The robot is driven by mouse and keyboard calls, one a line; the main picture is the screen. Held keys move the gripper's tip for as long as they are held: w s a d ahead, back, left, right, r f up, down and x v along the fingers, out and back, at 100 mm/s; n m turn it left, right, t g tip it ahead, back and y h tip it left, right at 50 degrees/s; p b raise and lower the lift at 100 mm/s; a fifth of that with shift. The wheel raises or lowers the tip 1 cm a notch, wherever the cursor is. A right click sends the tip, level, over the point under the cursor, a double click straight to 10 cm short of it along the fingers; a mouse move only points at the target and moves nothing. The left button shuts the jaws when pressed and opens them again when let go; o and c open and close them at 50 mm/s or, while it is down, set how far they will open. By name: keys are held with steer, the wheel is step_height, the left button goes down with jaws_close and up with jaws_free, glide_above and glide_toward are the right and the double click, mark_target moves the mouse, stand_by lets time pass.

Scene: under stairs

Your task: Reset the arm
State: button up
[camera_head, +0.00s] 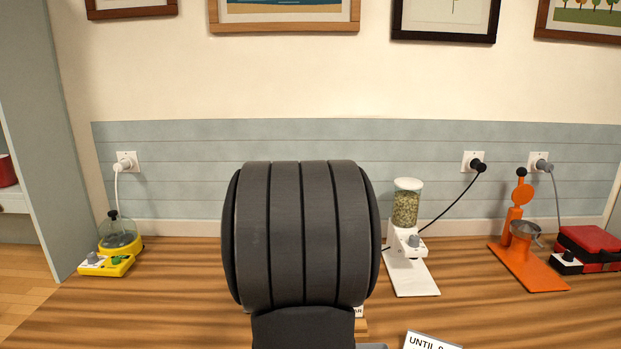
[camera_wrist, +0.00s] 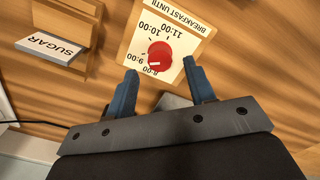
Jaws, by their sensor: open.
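My gripper (camera_wrist: 160,69) shows in the wrist view with its two blue fingers apart and nothing held between them. The fingertips are near the lower edge of a cream dial board (camera_wrist: 185,22) marked "BREAKFAST UNTIL", with hours around a red knob (camera_wrist: 160,54). The knob appears just beyond the fingertips; I cannot tell whether anything touches. In the head view my dark arm (camera_head: 302,235) fills the middle and hides the gripper.
A "SUGAR" label (camera_wrist: 50,47) sits on a wooden holder left of the board. A yellow appliance (camera_head: 107,262) stands left, a white grain dispenser (camera_head: 408,240) right of my arm, an orange press (camera_head: 525,262) and red box (camera_head: 590,243) farther right. Open wooden counter lies between.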

steer(key=shift+f, duration=1.55)
